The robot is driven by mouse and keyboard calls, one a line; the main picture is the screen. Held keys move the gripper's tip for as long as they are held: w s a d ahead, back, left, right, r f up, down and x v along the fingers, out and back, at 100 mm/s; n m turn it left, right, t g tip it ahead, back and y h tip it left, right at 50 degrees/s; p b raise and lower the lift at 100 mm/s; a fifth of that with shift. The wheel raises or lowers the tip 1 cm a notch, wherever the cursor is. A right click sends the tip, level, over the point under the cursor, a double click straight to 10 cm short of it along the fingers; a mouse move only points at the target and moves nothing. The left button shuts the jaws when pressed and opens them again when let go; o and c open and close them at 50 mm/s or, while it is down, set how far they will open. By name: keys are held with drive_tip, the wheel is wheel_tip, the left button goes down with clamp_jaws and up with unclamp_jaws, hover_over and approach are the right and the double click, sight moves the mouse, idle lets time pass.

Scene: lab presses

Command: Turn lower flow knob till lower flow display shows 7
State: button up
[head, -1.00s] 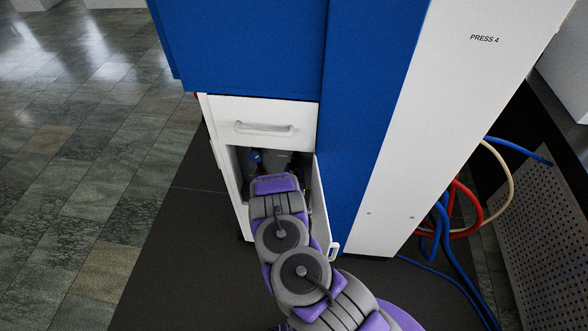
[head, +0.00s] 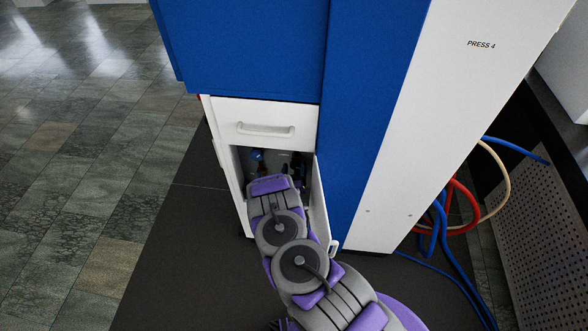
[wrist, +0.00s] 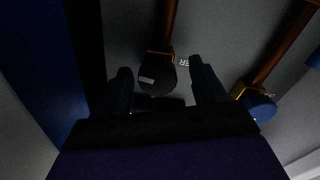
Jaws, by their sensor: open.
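In the wrist view a dark round knob (wrist: 158,76) with a pale mark sits on a brown pipe, ahead of and between the two fingers of my gripper (wrist: 162,84). The fingers are apart, one on each side of the knob, and I cannot tell whether they touch it. A blue knob (wrist: 257,106) on another brown pipe is to the right, outside the fingers. In the head view my arm reaches into the open lower cabinet (head: 238,185), and its end is hidden there. A blue knob (head: 257,155) shows inside the cabinet. No flow display is readable.
The cabinet door (head: 321,205) stands open close to the right of my arm. A white drawer (head: 266,124) is directly above the opening. Blue and red hoses (head: 440,225) hang at the right, and the floor at the left is clear.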

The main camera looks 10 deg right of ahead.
drive_tip(key=p+v, duration=0.1)
drive_tip(key=v, duration=1.6)
drive_tip(key=shift+s, duration=0.15)
drive_tip(key=shift+a, duration=0.1)
